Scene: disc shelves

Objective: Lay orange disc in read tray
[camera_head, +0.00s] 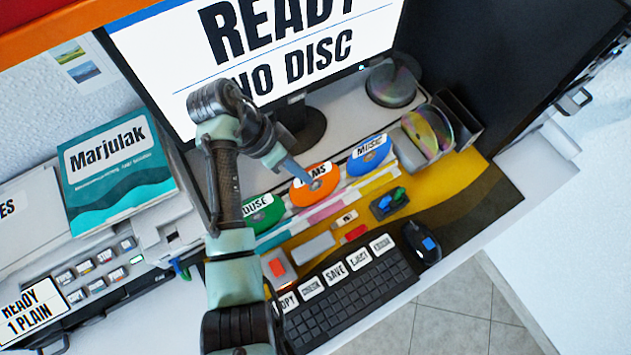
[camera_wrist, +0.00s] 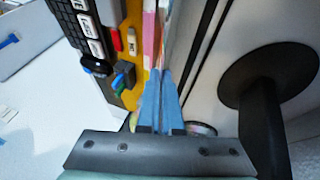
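The orange disc (camera_head: 309,192) stands tilted in a row on the desk, between a green disc (camera_head: 262,214) and a blue disc (camera_head: 370,155). It carries a white label, partly covered by my gripper. My gripper (camera_head: 314,184) reaches down from the left, its blue tips at the orange disc's centre in the head view; I cannot tell whether they touch it. In the wrist view the blue fingers (camera_wrist: 166,88) lie close together, and no orange disc shows clearly between them. I cannot make out a tray marked read.
A monitor (camera_head: 300,75) reading "READY NO DISC" stands behind the discs. In front are a keyboard (camera_head: 350,295) and a mouse (camera_head: 422,243). Shiny discs stand in a holder (camera_head: 470,122) at right. A teal Marjulak box (camera_head: 118,170) stands at left, on a machine with buttons.

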